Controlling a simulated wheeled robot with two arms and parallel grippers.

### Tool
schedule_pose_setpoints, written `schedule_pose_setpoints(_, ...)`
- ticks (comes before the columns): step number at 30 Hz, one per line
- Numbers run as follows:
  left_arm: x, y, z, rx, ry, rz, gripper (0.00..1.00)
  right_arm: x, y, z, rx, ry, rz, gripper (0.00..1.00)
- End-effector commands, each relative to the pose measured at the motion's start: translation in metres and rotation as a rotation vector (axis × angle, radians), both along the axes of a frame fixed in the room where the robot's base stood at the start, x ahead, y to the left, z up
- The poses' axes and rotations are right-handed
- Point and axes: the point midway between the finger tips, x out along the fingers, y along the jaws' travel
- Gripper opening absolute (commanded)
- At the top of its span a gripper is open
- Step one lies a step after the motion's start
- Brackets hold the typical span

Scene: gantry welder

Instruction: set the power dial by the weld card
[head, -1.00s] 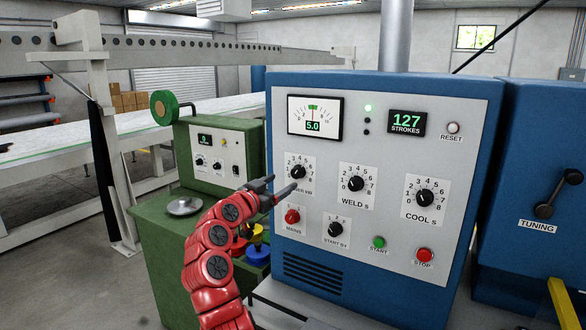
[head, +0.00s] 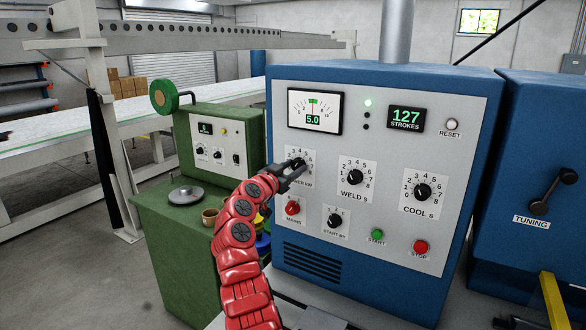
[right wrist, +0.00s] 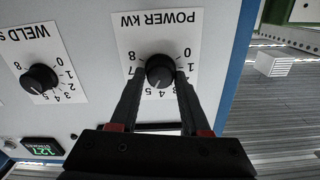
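The power dial is a black knob (right wrist: 160,70) on a white "POWER KW" scale plate (right wrist: 187,40), which looks upside down in the right wrist view. My right gripper (head: 305,165) is at this dial in the head view and partly covers its scale. In the right wrist view its two dark fingers (right wrist: 161,78) lie along both sides of the knob, with no clear gap seen. The meter (head: 314,111) above reads 5.0. I cannot make out a weld card. My left gripper is not in view.
The weld dial (head: 355,178) and cool dial (head: 423,191) are right of the power dial. Below are the red mains knob (head: 292,208), start-by dial (head: 335,220), green start button (head: 377,235) and red stop button (head: 420,247). A green cabinet (head: 165,245) stands left of my arm.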

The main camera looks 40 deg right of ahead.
Motion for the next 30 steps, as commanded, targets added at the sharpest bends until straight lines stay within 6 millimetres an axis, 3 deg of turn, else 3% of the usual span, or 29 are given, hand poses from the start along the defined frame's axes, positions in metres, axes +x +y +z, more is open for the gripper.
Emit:
schedule_pose_setpoints(1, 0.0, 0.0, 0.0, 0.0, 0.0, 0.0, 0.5, 0.0, 0.0, 0.0, 0.0, 0.0, 0.0, 0.36)
schedule_pose_setpoints(7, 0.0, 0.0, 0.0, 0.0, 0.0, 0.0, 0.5, 0.0, 0.0, 0.0, 0.0, 0.0, 0.0, 0.0)
schedule_pose_setpoints(20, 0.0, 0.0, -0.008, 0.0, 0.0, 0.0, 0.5, 0.0, 0.0, -0.002, -0.017, 0.06, 0.0, 0.0)
schedule_pose_setpoints(30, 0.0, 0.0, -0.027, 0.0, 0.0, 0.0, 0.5, 0.001, 0.0, -0.002, -0.088, 0.301, 0.001, 0.0)
